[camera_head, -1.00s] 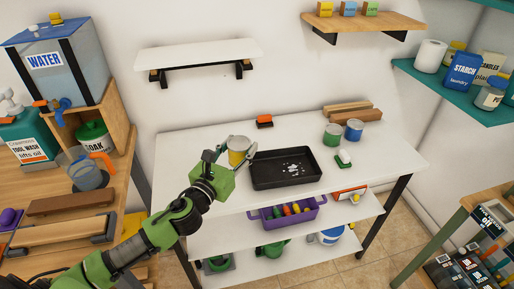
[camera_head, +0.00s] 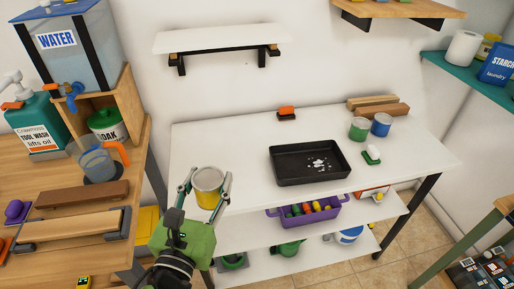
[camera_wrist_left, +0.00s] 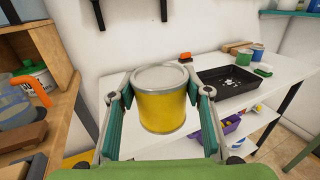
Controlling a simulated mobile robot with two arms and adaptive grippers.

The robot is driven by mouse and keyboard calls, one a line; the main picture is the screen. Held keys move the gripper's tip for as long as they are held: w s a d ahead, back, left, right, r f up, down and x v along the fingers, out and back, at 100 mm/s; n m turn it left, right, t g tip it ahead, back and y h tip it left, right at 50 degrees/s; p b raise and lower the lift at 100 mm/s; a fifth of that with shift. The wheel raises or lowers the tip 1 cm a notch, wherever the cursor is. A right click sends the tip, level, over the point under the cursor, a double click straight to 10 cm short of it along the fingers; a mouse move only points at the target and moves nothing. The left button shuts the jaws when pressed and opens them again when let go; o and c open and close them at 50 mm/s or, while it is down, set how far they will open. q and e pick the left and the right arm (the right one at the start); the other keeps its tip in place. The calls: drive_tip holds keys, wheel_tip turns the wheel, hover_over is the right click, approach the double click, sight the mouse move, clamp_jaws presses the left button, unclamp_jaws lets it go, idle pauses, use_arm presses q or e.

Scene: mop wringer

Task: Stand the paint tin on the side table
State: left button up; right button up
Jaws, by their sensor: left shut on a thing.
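The paint tin (camera_head: 208,187) is yellow with a pale grey rim and lid, and it is upright. My left gripper (camera_head: 209,177) is shut on it, one finger on each side. The tin also shows in the left wrist view (camera_wrist_left: 163,108), between the two fingers. In the head view it appears in front of the left part of the white table (camera_head: 235,150); its height above the top cannot be told. A wooden table (camera_head: 60,187) stands at the left. Which one is the side table is not marked. My right gripper is not in view.
A black tray (camera_head: 310,176) with white specks lies on the white table. A green tin (camera_head: 358,130), a blue tin (camera_head: 381,125), a brush (camera_head: 371,156) and wooden blocks (camera_head: 378,105) are at its right. The table's left part is clear. A water tank (camera_head: 85,45) stands at the left.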

use_arm(q)
drive_tip(key=w+a+f, duration=0.1)
drive_tip(key=w+f, duration=0.2)
drive_tip(key=w, duration=0.1)
drive_tip(key=w+a+f+b, duration=0.1)
drive_tip(key=w+f, duration=0.2)
drive_tip(key=w, duration=0.1)
drive_tip(key=w+a+f, duration=0.2)
drive_tip(key=w+f, duration=0.1)
drive_tip(key=w, duration=0.1)
drive_tip(key=shift+w+f, duration=0.1)
drive_tip(key=shift+w, duration=0.25)
drive_tip(key=f, duration=0.2)
drive_tip(key=f+b, duration=0.1)
drive_tip(key=shift+w+a+f, duration=0.1)
drive_tip(key=shift+w+f, duration=0.1)
drive_tip(key=shift+f, duration=0.15)
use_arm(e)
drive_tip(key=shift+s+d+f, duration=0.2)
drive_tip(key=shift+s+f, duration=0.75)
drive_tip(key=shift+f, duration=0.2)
use_arm(q)
drive_tip(key=shift+f, duration=0.15)
drive_tip(key=o, duration=1.2)
drive_tip(key=shift+o, duration=0.2)
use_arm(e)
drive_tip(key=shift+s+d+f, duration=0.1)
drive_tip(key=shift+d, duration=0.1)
